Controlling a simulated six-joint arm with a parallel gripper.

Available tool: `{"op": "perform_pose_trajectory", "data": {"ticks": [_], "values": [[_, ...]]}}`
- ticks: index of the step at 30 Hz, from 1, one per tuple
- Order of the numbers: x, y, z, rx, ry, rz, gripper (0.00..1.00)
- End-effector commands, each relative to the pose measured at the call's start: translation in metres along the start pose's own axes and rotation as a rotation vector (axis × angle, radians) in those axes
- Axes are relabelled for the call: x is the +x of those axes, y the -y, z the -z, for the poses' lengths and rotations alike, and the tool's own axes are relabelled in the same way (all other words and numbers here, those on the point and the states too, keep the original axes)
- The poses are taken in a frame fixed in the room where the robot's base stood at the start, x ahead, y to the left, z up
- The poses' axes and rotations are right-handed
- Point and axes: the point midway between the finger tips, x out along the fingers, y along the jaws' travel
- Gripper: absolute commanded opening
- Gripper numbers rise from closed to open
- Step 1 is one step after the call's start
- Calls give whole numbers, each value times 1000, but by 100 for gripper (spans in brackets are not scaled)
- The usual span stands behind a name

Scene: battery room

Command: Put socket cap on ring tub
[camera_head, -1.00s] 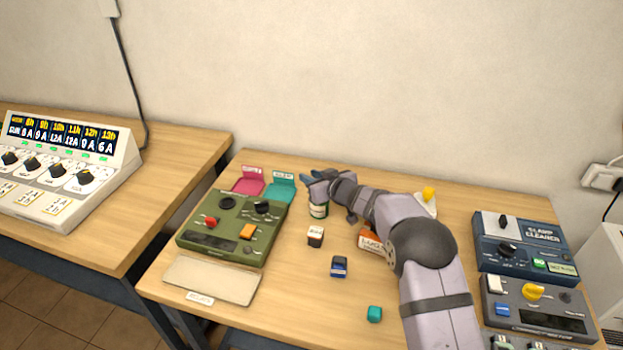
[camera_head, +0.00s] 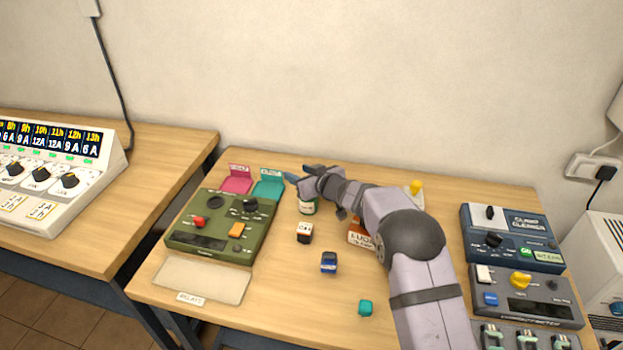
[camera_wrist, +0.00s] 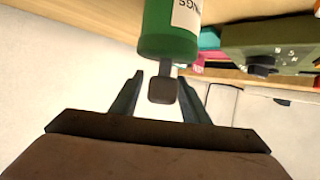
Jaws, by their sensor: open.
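The ring tub (camera_head: 308,208) is a small green tub with a white label, standing on the table behind the small blocks. In the wrist view the tub (camera_wrist: 170,42) shows upside down, with part of its label readable. A dark grey-brown knob-like piece (camera_wrist: 163,91), likely the socket cap, sits at the tub's top end on a short grey stem. My gripper (camera_head: 303,177) is at the tub's top. In the wrist view its open fingers (camera_wrist: 162,98) stand either side of the piece, with gaps on both sides. The head view hides the cap behind my gripper.
A green device (camera_head: 222,222) stands left of the tub, with pink (camera_head: 237,185) and teal (camera_head: 268,189) trays behind it. A white-topped block (camera_head: 304,232), a blue block (camera_head: 328,262) and an orange box (camera_head: 360,234) stand in front.

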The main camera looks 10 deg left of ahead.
Motion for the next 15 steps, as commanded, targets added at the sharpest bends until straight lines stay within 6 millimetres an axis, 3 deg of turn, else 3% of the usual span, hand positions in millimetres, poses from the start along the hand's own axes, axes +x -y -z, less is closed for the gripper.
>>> {"op": "perform_pose_trajectory", "data": {"ticks": [8,15], "values": [[-24,-1,-1,1,1,-2,41],[-59,-1,-1,0,0,-2,41]]}}
